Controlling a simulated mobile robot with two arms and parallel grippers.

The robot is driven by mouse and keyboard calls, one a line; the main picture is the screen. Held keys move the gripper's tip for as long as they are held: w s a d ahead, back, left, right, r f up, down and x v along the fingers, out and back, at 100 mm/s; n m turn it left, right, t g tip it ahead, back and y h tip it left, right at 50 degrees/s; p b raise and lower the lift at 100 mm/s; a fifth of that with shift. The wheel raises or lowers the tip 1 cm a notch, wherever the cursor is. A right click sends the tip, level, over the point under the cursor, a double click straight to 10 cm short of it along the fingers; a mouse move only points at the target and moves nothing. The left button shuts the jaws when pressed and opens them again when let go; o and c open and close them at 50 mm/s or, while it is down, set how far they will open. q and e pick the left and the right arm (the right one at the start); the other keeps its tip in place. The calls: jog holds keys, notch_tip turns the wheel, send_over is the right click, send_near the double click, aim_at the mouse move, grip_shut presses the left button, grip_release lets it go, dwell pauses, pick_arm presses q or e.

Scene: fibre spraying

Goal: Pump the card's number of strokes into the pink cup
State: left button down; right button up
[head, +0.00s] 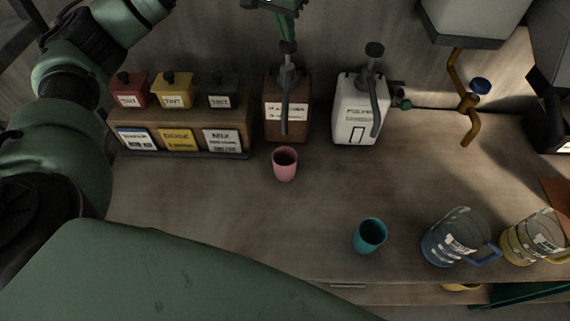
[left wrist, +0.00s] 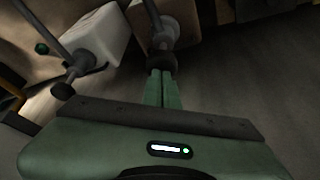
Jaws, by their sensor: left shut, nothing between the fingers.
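The pink cup (head: 285,164) stands upright on the worktop, in front of the brown pump dispenser (head: 271,126) and just below its spout (head: 284,122). My left gripper (head: 287,37) is at the top of the head view, directly above the pump's dark head (head: 288,47). In the left wrist view my left gripper (left wrist: 162,74) has its green fingers together and empty, with the tips at the pump head (left wrist: 162,60). I cannot tell whether they touch it. A yellow card (head: 179,140) seems to read "DOSE"; its smaller print is unreadable. My right gripper is not in view.
A white pump dispenser (head: 358,112) stands right of the brown one. A teal cup (head: 369,236), a blue-handled jug (head: 452,240) and a yellow-handled jug (head: 532,238) are at the front right. Small lidded boxes (head: 174,93) stand on a labelled rack (head: 236,155) at left. The middle worktop is clear.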

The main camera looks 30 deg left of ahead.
aim_at(287, 44)
pick_arm(q)
jog(key=shift+f+b, duration=1.1)
jog(key=shift+f, duration=0.65)
jog(key=shift+r, duration=0.2)
jog(key=shift+r+p, duration=1.65)
jog(key=shift+r, duration=0.4)
notch_tip(287, 44, up, 6)
jog(key=p, duration=0.4)
